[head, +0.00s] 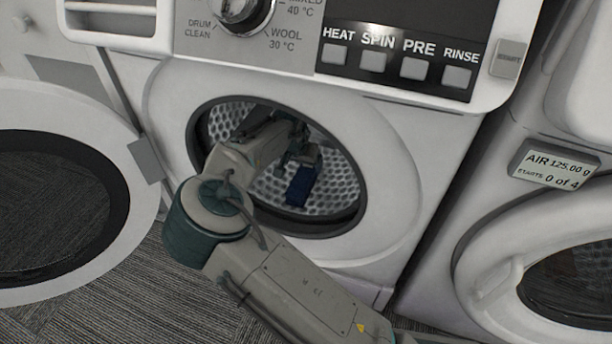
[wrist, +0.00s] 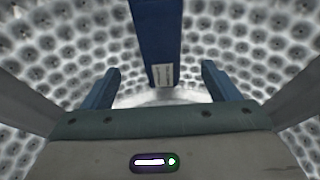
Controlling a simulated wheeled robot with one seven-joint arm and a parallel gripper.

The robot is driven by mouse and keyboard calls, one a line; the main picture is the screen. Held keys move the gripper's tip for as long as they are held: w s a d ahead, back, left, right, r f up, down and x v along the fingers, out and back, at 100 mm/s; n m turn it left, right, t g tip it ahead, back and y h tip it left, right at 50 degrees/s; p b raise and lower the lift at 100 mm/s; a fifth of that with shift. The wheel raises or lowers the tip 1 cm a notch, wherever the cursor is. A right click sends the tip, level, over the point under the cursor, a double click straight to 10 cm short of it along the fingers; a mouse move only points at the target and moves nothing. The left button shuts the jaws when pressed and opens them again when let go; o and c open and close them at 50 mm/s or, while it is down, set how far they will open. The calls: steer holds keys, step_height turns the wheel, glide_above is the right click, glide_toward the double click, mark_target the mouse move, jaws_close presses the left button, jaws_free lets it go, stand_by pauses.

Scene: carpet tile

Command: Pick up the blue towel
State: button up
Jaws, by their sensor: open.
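The blue towel (head: 301,186) lies inside the washer drum, low and right of centre in the door opening. In the wrist view the towel (wrist: 157,40) hangs into the top middle as a dark blue strip with a small pale label at its lower end. My gripper (head: 303,158) is inside the drum, just above the towel in the head view. In the wrist view my gripper (wrist: 160,82) has its two blue fingers wide apart, one on each side of the towel's line. The towel's end lies between or just beyond the fingertips; I cannot tell which. Neither finger visibly touches it.
The round drum opening (head: 340,222) surrounds my arm, with its dark rim close by. Perforated metal drum wall (wrist: 60,45) lies all around the gripper. The washer door (head: 75,285) stands open at the left. A second machine (head: 470,255) stands at the right.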

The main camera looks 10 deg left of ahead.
mark_target(305, 172)
steer(key=x, duration=1)
steer(key=shift+w, duration=0.15)
steer(key=c, duration=1.2)
